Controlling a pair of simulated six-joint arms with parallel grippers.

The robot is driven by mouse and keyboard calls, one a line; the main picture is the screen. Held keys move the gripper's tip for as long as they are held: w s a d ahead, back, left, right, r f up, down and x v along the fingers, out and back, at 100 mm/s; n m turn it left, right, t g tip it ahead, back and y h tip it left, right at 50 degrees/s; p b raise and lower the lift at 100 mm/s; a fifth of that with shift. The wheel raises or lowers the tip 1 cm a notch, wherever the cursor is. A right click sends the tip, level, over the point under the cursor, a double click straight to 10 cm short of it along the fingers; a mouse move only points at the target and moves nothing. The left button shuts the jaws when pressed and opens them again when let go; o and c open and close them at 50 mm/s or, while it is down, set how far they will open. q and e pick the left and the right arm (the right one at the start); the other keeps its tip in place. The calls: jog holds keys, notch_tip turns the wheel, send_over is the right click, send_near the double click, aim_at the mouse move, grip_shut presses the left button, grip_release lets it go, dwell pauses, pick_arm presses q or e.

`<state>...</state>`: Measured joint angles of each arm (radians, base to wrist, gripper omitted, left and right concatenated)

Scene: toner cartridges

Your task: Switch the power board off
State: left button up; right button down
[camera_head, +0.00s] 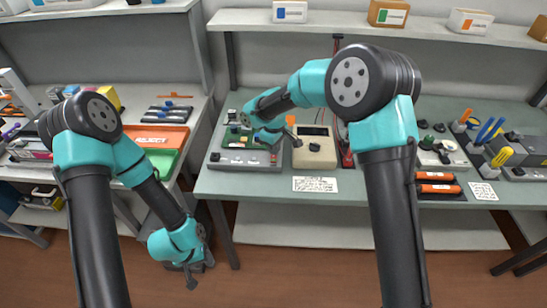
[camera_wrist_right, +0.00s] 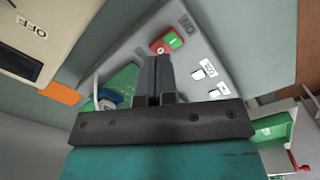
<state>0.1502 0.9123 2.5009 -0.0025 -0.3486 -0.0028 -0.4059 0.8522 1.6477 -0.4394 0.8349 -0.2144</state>
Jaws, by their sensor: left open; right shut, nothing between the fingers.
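The power board is a grey slab (camera_wrist_right: 205,45) with a red and green rocker switch (camera_wrist_right: 166,43) and an ON label beside it. Small white labels lie further along it. In the head view the grey board (camera_head: 240,160) lies at the bench's front left. My right gripper (camera_wrist_right: 154,62) is shut and empty, its fingertips close to the switch; I cannot tell whether they touch. In the head view my wrist partly hides the board. My left gripper (camera_head: 193,278) is open and empty, hanging over the floor left of the bench.
A beige box (camera_head: 314,146) with a dark display stands just right of the board; its OFF label (camera_wrist_right: 34,28) shows in the wrist view. A paper note (camera_head: 315,184) lies in front.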

aim_at(274, 156)
jog(key=shift+f, duration=1.1)
dwell(0.8)
jog(key=shift+r, duration=3.55)
